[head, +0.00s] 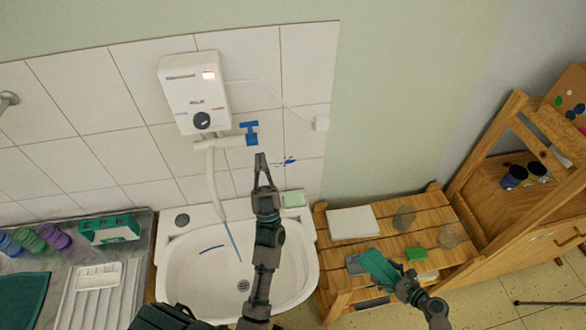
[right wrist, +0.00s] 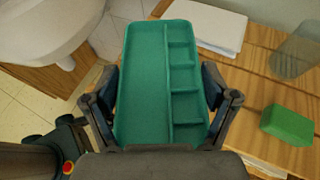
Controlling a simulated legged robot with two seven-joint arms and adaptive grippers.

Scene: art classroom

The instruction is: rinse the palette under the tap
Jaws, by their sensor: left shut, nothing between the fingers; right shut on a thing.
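The green palette (head: 378,266), with one long well and several small ones, is held by my right gripper (head: 395,279). In the right wrist view the palette (right wrist: 148,95) sits between the fingers, over the wooden bench, right of the sink. My left gripper (head: 262,168) is shut and empty, just below the blue tap handle (head: 250,132), apparently apart from it. The white spout (head: 213,180) hangs down over the sink (head: 190,265). A thin blue stream (head: 233,240) runs from its end into the basin. The palette is outside the stream.
The wooden bench (head: 345,255) carries a white paper stack (head: 352,221), clear glasses (head: 403,217) and a green sponge (head: 417,254). Soap (head: 293,199) lies on the sink's back rim. A white heater (head: 195,92) hangs above. Paint jars (head: 28,239) and a white tray (head: 97,276) stand at left.

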